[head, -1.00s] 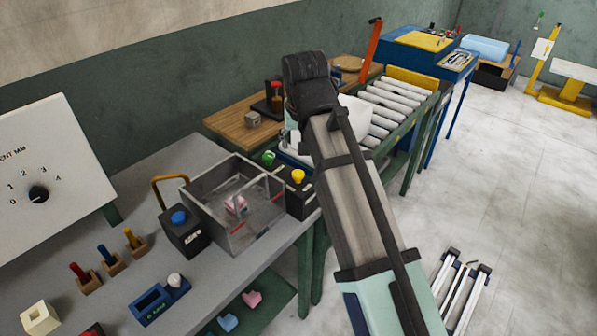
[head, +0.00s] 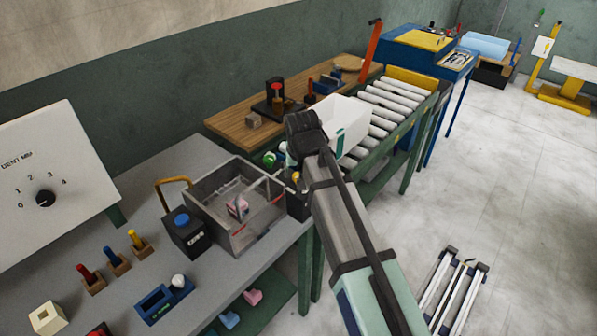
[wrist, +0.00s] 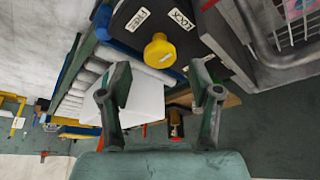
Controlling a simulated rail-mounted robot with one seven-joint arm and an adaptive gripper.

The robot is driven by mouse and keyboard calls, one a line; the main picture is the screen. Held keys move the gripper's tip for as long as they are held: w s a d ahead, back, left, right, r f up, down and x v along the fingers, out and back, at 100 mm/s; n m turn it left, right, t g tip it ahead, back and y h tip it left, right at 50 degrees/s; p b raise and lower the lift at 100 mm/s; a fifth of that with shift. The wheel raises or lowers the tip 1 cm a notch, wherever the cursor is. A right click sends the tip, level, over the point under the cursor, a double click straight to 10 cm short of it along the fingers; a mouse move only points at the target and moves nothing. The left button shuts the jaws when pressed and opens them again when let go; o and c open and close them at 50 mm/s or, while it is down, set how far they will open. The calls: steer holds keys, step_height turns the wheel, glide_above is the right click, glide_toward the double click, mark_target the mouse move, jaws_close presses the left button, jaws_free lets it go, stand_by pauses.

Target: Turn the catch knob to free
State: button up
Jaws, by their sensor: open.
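The yellow catch knob (wrist: 160,51) stands on top of a black box (wrist: 213,35) in the wrist view. Two white labels lie beside it: FREE (wrist: 138,21) and one that seems to read LOCK (wrist: 181,20). I cannot tell which label the knob points to. My gripper (wrist: 162,92) is open and empty, its two fingers apart, with the knob between and beyond them in the picture. In the head view the knob (head: 296,177) is partly covered by my arm, and the black box (head: 297,204) shows below it. My fingers are mostly hidden there.
A grey open-topped bin (head: 240,228) with a wire handle and a pink piece (head: 237,206) stands beside the black box. A box with a blue knob (head: 182,219) is left of it. A white box (head: 345,118) sits on the roller conveyor (head: 394,108) behind.

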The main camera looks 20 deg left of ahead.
steer(key=shift+x, duration=1.5)
steer(key=c, duration=1.1)
